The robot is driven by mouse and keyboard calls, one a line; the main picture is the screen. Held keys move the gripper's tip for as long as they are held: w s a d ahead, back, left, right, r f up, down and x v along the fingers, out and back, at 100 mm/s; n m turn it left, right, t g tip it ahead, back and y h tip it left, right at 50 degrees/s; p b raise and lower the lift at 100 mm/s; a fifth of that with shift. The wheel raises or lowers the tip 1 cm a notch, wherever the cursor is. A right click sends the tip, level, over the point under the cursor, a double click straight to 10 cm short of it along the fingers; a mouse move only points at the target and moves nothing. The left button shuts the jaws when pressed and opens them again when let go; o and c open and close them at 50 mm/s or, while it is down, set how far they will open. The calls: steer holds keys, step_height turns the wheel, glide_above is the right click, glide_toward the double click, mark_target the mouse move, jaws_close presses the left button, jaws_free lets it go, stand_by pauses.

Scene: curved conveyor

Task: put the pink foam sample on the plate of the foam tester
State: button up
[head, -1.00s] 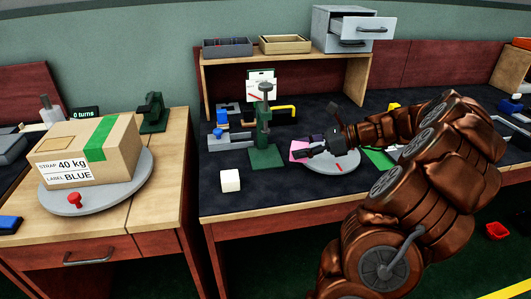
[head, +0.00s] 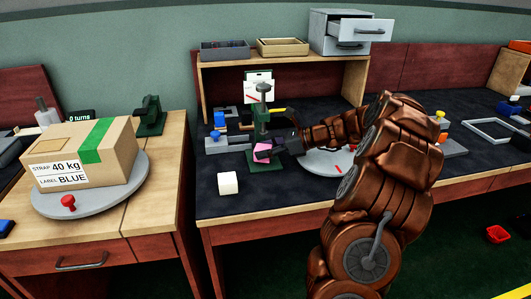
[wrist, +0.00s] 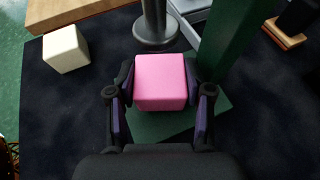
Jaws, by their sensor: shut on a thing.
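The pink foam sample (wrist: 160,82) is a cube held between the two fingers of my gripper (wrist: 160,108). In the head view the pink sample (head: 262,152) shows beside the green upright of the foam tester (head: 260,125), and my gripper (head: 275,147) reaches it from the right. In the wrist view the sample is over the tester's green base (wrist: 150,126), close to its green column (wrist: 232,40). A grey rod with a round grey disc (wrist: 155,36) is just beyond the sample. I cannot tell whether the sample touches the base.
A white cube (head: 228,183) stands on the dark bench mat, left of the tester. A round grey disc (head: 322,165) lies to the right, partly behind my arm. A carton (head: 80,155) sits on a turntable at left. A wooden shelf (head: 290,58) stands behind the tester.

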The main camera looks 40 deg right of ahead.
steer(key=shift+f, duration=0.35)
steer(key=o, duration=0.5)
steer(key=shift+c, duration=0.2)
steer(key=p+v, duration=0.2)
steer(key=v, duration=1)
steer(key=shift+r, duration=0.15)
